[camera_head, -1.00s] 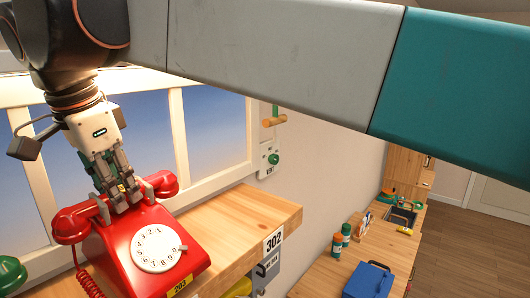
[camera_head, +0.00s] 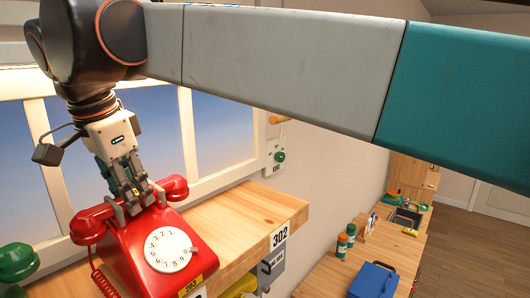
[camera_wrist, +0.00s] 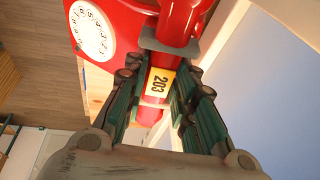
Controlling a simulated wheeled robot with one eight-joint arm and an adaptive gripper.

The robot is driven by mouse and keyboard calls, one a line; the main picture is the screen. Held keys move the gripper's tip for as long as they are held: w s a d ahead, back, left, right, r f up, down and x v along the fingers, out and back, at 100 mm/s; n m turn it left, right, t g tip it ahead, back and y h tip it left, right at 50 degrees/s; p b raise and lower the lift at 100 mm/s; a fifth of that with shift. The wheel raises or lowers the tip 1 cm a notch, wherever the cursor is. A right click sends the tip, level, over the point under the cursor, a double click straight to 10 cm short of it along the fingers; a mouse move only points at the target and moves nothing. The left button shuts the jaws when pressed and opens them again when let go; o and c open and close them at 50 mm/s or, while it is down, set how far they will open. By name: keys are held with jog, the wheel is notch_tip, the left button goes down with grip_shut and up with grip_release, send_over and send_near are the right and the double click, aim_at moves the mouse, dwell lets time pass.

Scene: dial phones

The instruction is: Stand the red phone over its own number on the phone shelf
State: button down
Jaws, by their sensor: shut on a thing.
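The red phone (camera_head: 125,248), with a white dial and a yellow 203 label, is upright at the shelf's left part in the head view. Its lower edge is cut off, so I cannot tell whether it touches the shelf (camera_head: 235,222). My gripper (camera_head: 137,205) is shut on the middle of its handset from above. In the wrist view the handset (camera_wrist: 182,22), with a yellow 203 label, lies between my fingers (camera_wrist: 160,95). A white plate marked 302 (camera_head: 279,237) is on the shelf's front edge at the right. Another white plate (camera_head: 200,293) shows partly below the phone; its number is unreadable.
A green phone (camera_head: 16,262) is partly in view at the left. The shelf right of the red phone is bare. A window (camera_head: 150,115) is close behind.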

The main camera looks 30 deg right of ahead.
jog(key=shift+w+f, duration=0.2)
jog(key=shift+f, duration=0.05)
jog(key=c, duration=1.2)
grip_release()
jog(key=shift+c, duration=0.2)
